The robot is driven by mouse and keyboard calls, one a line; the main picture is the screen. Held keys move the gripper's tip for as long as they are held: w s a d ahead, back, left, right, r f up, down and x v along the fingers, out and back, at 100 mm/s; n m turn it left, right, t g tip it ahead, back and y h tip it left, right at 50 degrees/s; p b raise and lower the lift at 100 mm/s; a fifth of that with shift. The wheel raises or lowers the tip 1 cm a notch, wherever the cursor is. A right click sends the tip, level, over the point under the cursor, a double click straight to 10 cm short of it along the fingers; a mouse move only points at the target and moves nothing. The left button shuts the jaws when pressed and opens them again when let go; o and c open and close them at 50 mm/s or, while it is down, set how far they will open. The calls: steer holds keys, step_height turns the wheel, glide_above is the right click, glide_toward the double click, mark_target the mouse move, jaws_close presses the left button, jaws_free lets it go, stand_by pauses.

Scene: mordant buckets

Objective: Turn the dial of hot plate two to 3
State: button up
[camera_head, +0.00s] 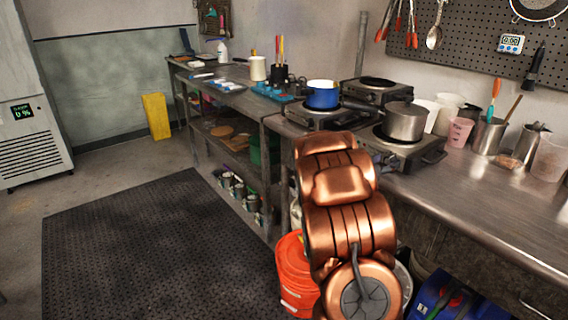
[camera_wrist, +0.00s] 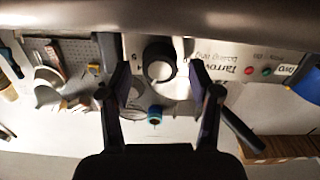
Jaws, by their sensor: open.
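In the wrist view, which looks upside down, a round dark dial (camera_wrist: 160,70) with a pale face sits on a light front panel (camera_wrist: 210,58). My gripper (camera_wrist: 158,82) is open, with one finger on each side of the dial; I cannot tell whether they touch it. The dial's setting is too small to read. In the head view several hot plates stand on the counter: one under a blue pot (camera_head: 322,95), one under a steel pot (camera_head: 405,121), and a bare one (camera_head: 374,91) behind. My copper arm hides the gripper and dial there. I cannot tell which plate is number two.
The panel also carries printed lettering, a red light (camera_wrist: 249,71) and a green light (camera_wrist: 267,72). Cups and utensil holders (camera_head: 487,134) stand to the right on the steel counter (camera_head: 480,195). An orange bucket (camera_head: 293,275) is on the floor beside my arm. The dark mat (camera_head: 160,245) is clear.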

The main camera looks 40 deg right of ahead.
steer(key=shift+n+p, duration=0.3)
steer(key=shift+n, duration=0.1)
steer(key=w+a+r+n+t+y+p, duration=0.1)
steer(key=w+a+n+t+y, duration=0.2)
steer(key=a, duration=1.1)
steer(key=w+a+n+t+y+p, duration=0.2)
steer(key=w+a+t+y, duration=0.3)
steer(key=w+a, duration=0.5)
steer(key=shift+w+a+r+n+t+y, duration=0.3)
steer(key=shift+a+n+y, duration=0.6)
steer(key=shift+a, duration=1.8)
steer(key=shift+s+r, duration=0.1)
